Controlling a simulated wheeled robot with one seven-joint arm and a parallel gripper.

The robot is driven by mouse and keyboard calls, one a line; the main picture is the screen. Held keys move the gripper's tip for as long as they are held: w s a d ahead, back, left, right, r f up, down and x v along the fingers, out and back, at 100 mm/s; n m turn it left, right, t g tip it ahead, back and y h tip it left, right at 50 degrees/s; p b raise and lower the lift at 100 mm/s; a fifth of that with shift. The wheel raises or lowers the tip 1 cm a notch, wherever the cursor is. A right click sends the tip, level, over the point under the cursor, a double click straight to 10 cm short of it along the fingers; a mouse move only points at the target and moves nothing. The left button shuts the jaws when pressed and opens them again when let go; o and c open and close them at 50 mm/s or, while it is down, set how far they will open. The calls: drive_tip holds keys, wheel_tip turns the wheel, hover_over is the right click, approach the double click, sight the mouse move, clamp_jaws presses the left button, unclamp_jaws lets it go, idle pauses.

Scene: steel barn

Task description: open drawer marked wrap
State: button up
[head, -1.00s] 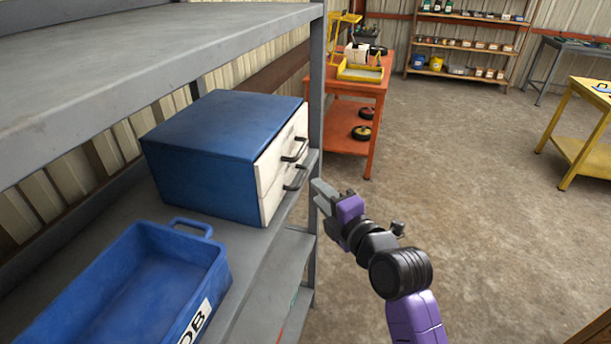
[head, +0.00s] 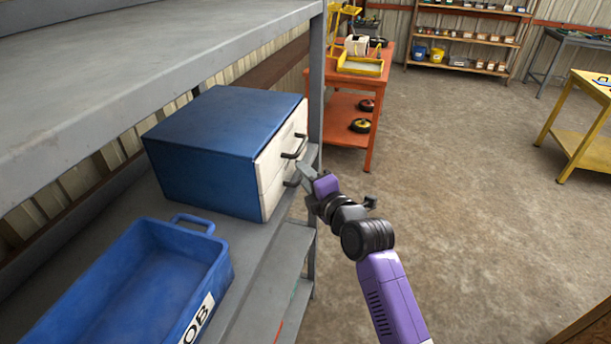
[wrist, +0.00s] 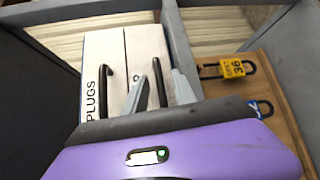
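The blue cabinet (head: 205,150) stands on the grey shelf with two white drawer fronts, both flush. In the wrist view one drawer (wrist: 103,48) reads PLUGS. The other drawer (wrist: 147,45) has its label mostly hidden by my finger, so its word cannot be read. It seems to be the lower drawer (head: 272,196). My gripper (head: 304,172) is open at the lower dark handle (head: 292,183). In the wrist view its fingers (wrist: 160,84) lie on either side of this handle (wrist: 156,84). I cannot tell whether they touch it.
A blue bin (head: 130,290) stands on the shelf in front of the cabinet. A grey post (head: 316,80) rises beside the drawers. An orange cart (head: 345,85) stands behind. The floor to the right is open. Tagged padlocks (wrist: 234,69) show on a wooden board.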

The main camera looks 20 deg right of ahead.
clamp_jaws()
idle(1.4)
